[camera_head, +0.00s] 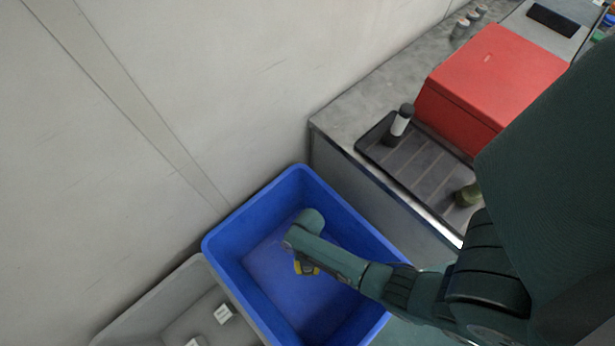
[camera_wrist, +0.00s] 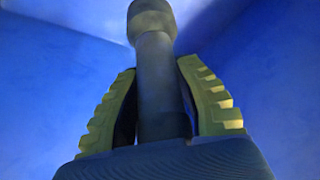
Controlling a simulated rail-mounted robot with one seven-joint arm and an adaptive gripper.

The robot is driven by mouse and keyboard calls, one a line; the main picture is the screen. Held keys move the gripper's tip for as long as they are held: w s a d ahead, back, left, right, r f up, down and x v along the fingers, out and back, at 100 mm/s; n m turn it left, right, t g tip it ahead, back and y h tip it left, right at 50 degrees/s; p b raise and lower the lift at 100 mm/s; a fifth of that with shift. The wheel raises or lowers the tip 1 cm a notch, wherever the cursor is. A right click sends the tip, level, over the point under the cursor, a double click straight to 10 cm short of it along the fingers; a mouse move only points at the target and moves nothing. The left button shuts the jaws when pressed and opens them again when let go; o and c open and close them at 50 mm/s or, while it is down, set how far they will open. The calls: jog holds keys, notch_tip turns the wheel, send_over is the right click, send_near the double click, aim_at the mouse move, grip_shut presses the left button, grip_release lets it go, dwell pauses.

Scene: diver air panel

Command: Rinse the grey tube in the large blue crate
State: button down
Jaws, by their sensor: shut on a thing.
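The large blue crate (camera_head: 226,256) stands on the floor below the counter. My gripper (camera_head: 306,268) is down inside the crate, and its yellow-green fingers show in the head view. In the wrist view my gripper (camera_wrist: 162,105) is shut on a dark grey tube (camera_wrist: 152,65) with a wider rounded end. Blue crate walls surround the tube in that view. The tube is hidden behind my arm in the head view. I cannot tell whether the tube touches the crate floor or any liquid.
A grey crate (camera_head: 150,300) with small white labelled things stands left of the blue crate. On the counter are a black ribbed tray (camera_head: 425,180) with a black-and-white cylinder (camera_head: 400,125) and an olive item (camera_head: 468,194), and a red box (camera_head: 490,80). A wall rises behind.

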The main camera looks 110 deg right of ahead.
notch_tip(320, 180, down, 19)
jog(key=b, duration=1.7)
jog(key=shift+r, duration=0.15)
dwell(2.5)
notch_tip(320, 180, up, 44)
jog(key=p, duration=4.2)
